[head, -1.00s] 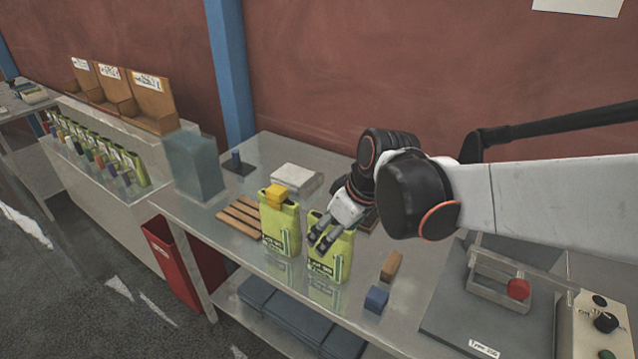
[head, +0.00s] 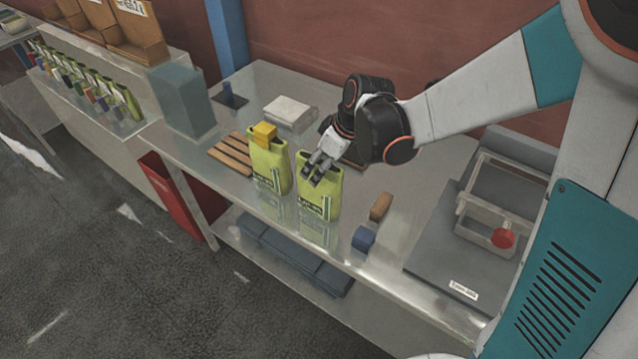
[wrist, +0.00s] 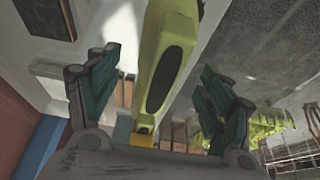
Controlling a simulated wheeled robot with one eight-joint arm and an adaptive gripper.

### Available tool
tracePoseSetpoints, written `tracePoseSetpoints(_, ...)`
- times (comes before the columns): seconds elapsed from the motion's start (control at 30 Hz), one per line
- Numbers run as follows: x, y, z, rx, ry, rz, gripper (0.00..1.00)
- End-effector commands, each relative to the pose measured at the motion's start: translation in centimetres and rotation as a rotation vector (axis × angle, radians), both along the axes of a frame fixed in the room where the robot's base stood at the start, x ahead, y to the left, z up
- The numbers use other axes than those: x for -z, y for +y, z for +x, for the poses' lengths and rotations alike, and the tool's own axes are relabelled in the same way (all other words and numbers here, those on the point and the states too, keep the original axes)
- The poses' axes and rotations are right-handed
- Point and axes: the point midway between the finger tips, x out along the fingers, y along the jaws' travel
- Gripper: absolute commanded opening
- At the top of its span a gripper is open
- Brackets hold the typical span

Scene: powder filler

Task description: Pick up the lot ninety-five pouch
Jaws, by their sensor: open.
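Two yellow-green pouches stand upright on the metal table in the head view. The left pouch (head: 268,166) has a yellow block (head: 264,133) at its top. The right pouch (head: 319,192) has dark print low on its front, too small to read for a lot number. My gripper (head: 318,172) is at the top of the right pouch, its fingers pointing down toward the front. In the wrist view, a yellow-green pouch with a dark oval (wrist: 170,78) lies between the spread fingers of my gripper (wrist: 158,100). I see no clear contact on both sides.
A wooden block (head: 381,207) and a blue block (head: 363,239) sit right of the pouches. A slatted wooden rack (head: 231,153) and a white box (head: 290,113) lie behind. A grey machine (head: 470,240) stands at the right; a red bin (head: 170,196) is below left.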

Motion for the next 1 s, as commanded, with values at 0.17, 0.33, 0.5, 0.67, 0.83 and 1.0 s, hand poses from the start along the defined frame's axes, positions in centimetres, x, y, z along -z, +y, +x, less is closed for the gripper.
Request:
tracePoseSetpoints(0.17,1.1,0.4,0.3,-0.001,0.000,0.000,0.73)
tracePoseSetpoints(0.33,3.3,1.5,1.1,-0.001,0.000,0.000,0.73)
tracePoseSetpoints(0.5,4.8,2.0,1.4,0.000,0.000,0.000,0.73)
tracePoseSetpoints(0.67,5.0,2.0,1.4,0.000,0.000,0.000,0.73)
tracePoseSetpoints(0.83,4.9,2.0,1.4,0.000,0.000,0.000,0.73)
tracePoseSetpoints(1.0,5.0,2.0,1.4,0.000,0.000,0.000,0.73)
